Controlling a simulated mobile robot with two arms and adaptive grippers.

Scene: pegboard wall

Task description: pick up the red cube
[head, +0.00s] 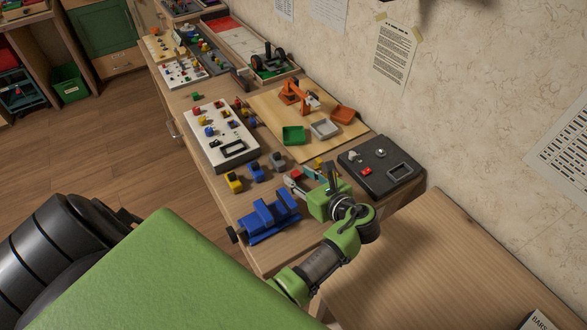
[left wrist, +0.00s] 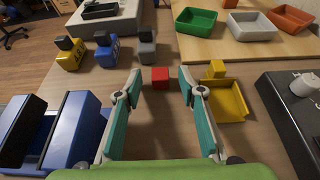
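The red cube (left wrist: 160,77) sits on the wooden table, centred in the left wrist view. It also shows small in the head view (head: 296,174), just past my left gripper. My left gripper (head: 304,183) is open and low over the table. In the left wrist view its two teal-padded fingers (left wrist: 160,90) stand apart, one to each side of the cube's line. The cube appears just beyond or level with the fingertips, and no contact shows. My right gripper is not in view.
A blue vise-like object (left wrist: 62,130) stands close left of my fingers. A yellow scoop-shaped tray (left wrist: 228,100) and a dark panel (head: 381,167) lie to the right. Small yellow, blue and grey blocks (left wrist: 108,50) stand beyond left. Green, grey and orange trays (left wrist: 195,21) are behind.

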